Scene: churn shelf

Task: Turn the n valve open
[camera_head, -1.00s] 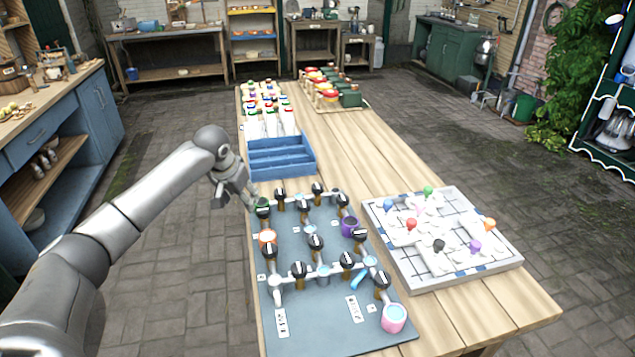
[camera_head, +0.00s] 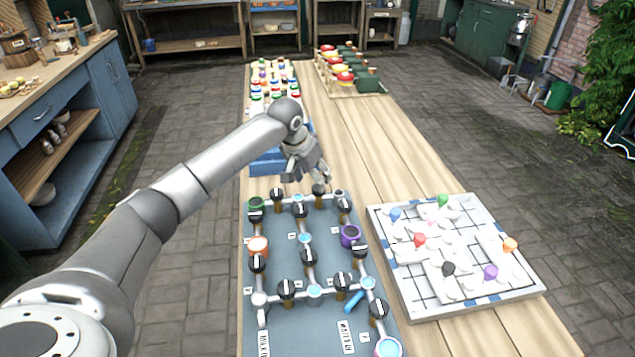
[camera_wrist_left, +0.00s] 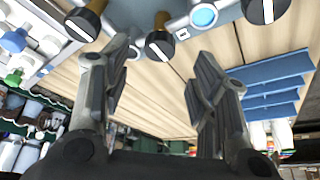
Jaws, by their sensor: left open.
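A grey-blue board (camera_head: 285,328) carries grey pipes with several black valve knobs, each with a white stripe. Small letter tags lie beside the pipes, too small to read, so I cannot tell which valve is n. My left gripper (camera_head: 312,174) is over the board's far edge, just above a black knob (camera_head: 319,189). In the left wrist view, my left gripper (camera_wrist_left: 161,58) is open, with a black striped knob (camera_wrist_left: 160,46) seen between its fingers; I cannot tell whether they touch it. My right gripper is not in view.
A blue tray (camera_head: 265,162) stands behind the board, partly hidden by my arm. A white grid board (camera_head: 410,300) with coloured pegs is to the right. Coloured rings sit on the pipes, and a pink cup (camera_head: 388,347) is at the near right. The wooden table (camera_head: 350,150) is clear behind the grid board.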

